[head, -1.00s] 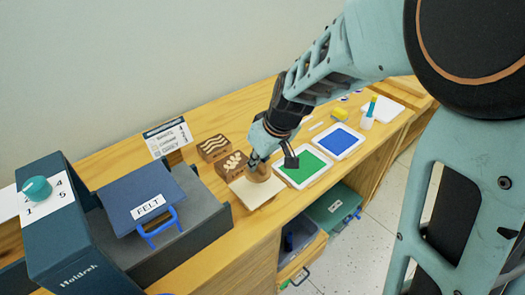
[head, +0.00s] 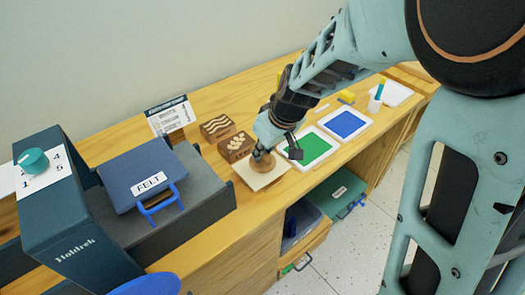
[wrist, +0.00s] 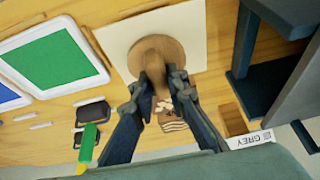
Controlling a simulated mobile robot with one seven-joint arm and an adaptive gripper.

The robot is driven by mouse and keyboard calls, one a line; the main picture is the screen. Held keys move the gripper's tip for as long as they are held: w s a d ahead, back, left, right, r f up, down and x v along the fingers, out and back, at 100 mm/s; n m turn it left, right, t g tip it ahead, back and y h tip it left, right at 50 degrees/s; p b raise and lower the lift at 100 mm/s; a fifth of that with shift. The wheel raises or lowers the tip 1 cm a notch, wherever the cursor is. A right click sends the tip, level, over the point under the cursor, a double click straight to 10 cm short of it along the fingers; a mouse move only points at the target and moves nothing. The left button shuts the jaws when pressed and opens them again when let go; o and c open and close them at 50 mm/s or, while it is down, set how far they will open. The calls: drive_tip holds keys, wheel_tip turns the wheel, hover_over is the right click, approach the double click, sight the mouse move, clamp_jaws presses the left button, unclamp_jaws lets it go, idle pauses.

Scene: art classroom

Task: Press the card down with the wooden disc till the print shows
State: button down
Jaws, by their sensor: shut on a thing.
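My gripper (head: 265,147) is shut on the wooden disc (head: 262,161), a round brown piece with a knob. The disc sits over the middle of the cream card (head: 270,181) and appears to touch it. The card lies flat on the wooden counter. In the wrist view, my gripper (wrist: 158,84) grips the disc (wrist: 148,48) by its knob, with the pale card (wrist: 190,30) beneath. No print shows on the card's visible face. What lies under the card is hidden.
Two carved blocks, wave (head: 217,127) and leaf (head: 236,147), stand close behind the card. Green (head: 318,146) and blue (head: 345,123) ink pads lie to its right. A sign (head: 172,115) stands behind.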

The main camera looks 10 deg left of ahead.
drive_tip(key=shift+f+b, duration=0.55)
drive_tip(key=shift+f, duration=0.05)
idle(0.5)
drive_tip(key=shift+s+f, duration=0.1)
drive_tip(key=shift+f, duration=0.05)
idle(1.4)
drive_tip(key=shift+r+p, duration=2.1)
drive_tip(key=shift+r, duration=1.55)
